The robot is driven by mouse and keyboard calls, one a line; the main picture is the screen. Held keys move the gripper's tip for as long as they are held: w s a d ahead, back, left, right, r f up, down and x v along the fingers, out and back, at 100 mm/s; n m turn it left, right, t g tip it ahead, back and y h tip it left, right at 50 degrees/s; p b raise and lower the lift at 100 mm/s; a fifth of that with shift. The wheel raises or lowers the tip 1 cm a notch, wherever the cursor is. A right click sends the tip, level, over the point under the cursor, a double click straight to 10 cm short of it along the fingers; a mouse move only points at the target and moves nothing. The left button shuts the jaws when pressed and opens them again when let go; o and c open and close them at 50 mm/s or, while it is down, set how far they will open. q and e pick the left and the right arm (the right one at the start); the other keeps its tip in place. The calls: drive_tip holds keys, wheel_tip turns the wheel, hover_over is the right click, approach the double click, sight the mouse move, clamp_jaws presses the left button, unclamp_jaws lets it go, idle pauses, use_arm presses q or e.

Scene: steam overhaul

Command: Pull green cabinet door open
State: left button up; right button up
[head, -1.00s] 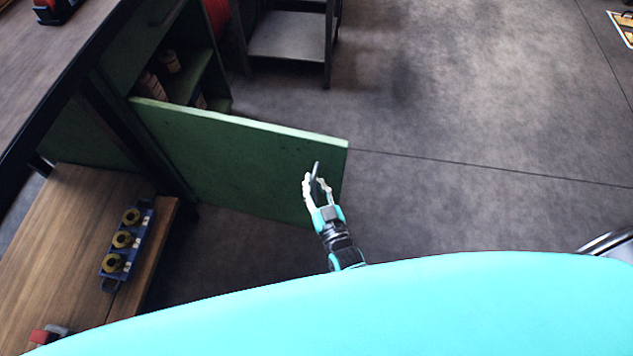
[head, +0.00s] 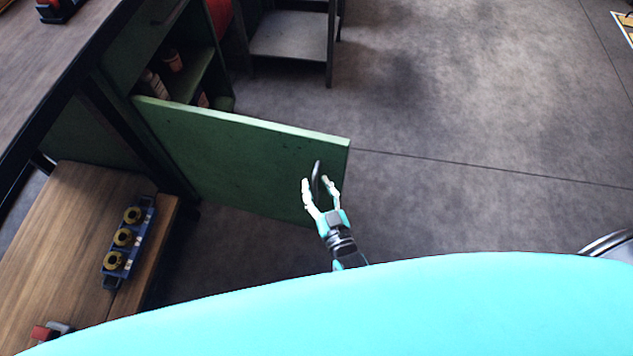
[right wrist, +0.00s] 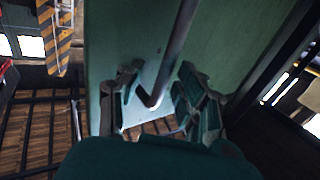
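The green cabinet door (head: 230,160) stands wide open, swung out from the green cabinet (head: 185,80) at the upper left. Shelves with several bottles show inside. The door has a dark bar handle (head: 317,178) near its free edge; it also shows in the right wrist view (right wrist: 175,55). My right gripper (head: 320,187) is open at the handle, with its fingers spread on either side. In the right wrist view the fingers (right wrist: 157,88) stand apart, with the handle's lower end between them and gaps visible. My left gripper is not in view.
A wooden bench (head: 75,225) with a blue tray of brass rings (head: 128,240) is at the left. A grey metal cart (head: 290,40) stands behind the door. The floor (head: 470,120) to the right is clear.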

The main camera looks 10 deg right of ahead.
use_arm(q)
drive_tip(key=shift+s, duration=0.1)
use_arm(e)
drive_tip(key=s+d, duration=0.1)
drive_tip(key=s, duration=0.9)
drive_tip(key=shift+s+d, duration=0.25)
drive_tip(key=shift+d, duration=0.05)
drive_tip(key=shift+f, duration=0.1)
